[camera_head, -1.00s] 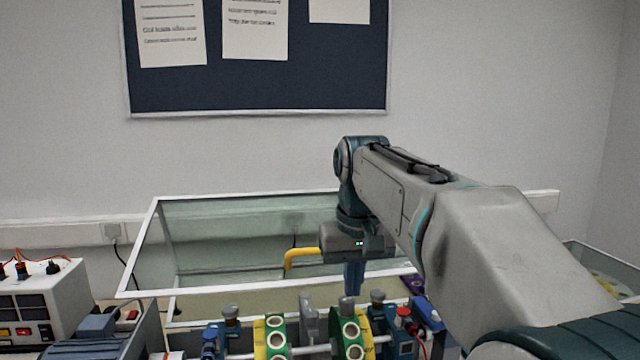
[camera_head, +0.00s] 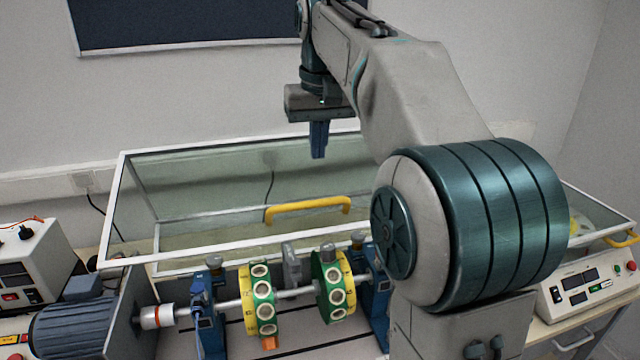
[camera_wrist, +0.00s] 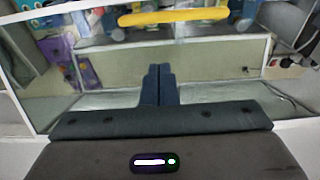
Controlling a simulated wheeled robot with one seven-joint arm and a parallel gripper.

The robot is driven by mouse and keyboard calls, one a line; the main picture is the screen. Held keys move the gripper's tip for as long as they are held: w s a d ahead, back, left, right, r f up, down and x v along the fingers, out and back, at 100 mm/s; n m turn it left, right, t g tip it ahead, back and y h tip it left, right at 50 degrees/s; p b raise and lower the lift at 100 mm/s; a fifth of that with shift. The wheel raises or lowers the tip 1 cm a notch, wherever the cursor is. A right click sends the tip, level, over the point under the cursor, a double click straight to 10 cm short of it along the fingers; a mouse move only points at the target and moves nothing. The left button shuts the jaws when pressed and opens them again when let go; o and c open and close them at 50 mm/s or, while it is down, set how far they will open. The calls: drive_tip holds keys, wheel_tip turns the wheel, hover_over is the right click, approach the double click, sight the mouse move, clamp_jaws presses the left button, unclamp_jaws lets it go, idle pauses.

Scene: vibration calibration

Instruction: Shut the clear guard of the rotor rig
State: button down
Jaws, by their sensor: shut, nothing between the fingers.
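The clear guard (camera_head: 114,222) of the rotor rig has a white frame and stands open, swung up behind the rotor shaft (camera_head: 293,293). Its yellow handle (camera_head: 308,208) runs along the lower part of the clear panel in the head view. The handle also shows at the top of the wrist view (camera_wrist: 172,17). My gripper (camera_head: 318,156) is shut and empty, pointing down. In the head view it appears above the handle and apart from it. In the wrist view my closed blue fingers (camera_wrist: 160,72) overlap the clear panel; whether they touch it cannot be told.
The rig carries green and yellow discs (camera_head: 334,283) between blue bearing stands (camera_head: 208,312). A grey motor (camera_head: 75,325) and a white control box (camera_head: 30,265) are at left. A white instrument (camera_head: 585,287) is at right. The wall is close behind the guard.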

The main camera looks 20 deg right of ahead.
sight(296, 209)
drive_tip(key=f, duration=0.5)
drive_tip(key=shift+s+a+f, duration=0.1)
drive_tip(key=shift+s, duration=0.25)
drive_tip(key=shift+s+f, duration=0.55)
drive_tip(key=shift+f, duration=0.2)
drive_tip(key=shift+f+b, duration=0.1)
drive_tip(key=shift+b, duration=0.3)
